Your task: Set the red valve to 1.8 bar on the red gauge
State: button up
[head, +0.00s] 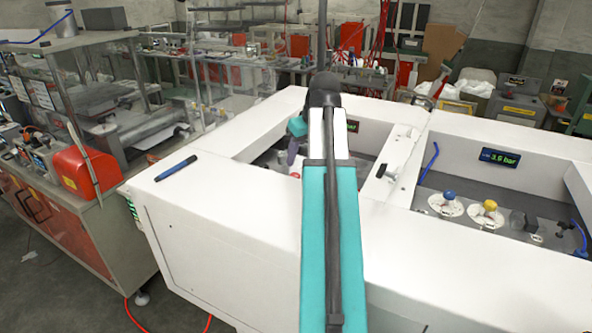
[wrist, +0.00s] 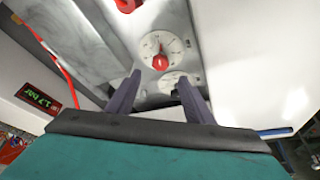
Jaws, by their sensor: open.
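The red valve (wrist: 160,62) is a red knob on a white round dial, seen in the wrist view just beyond my fingertips. My gripper (wrist: 158,78) is open, with one dark finger to each side below the knob and nothing between them. I cannot tell whether a finger touches the dial. In the head view my gripper (head: 292,154) points down into the left recess, and my arm hides much of that recess.
The right recess holds a blue valve (head: 449,196), a yellow valve (head: 490,206) and a 3.6 bar display (head: 499,158). A blue pen (head: 176,168) lies on the white top.

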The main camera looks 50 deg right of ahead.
aim_at(295, 175)
jog(key=shift+p+x, duration=1.15)
jog(key=shift+x, duration=3.2)
jog(key=c, duration=1.1)
jog(key=shift+o, duration=0.3)
jog(key=shift+a+m, duration=0.1)
jog(key=shift+m, duration=0.4)
jog(key=o, duration=1)
jog(key=shift+o, duration=0.2)
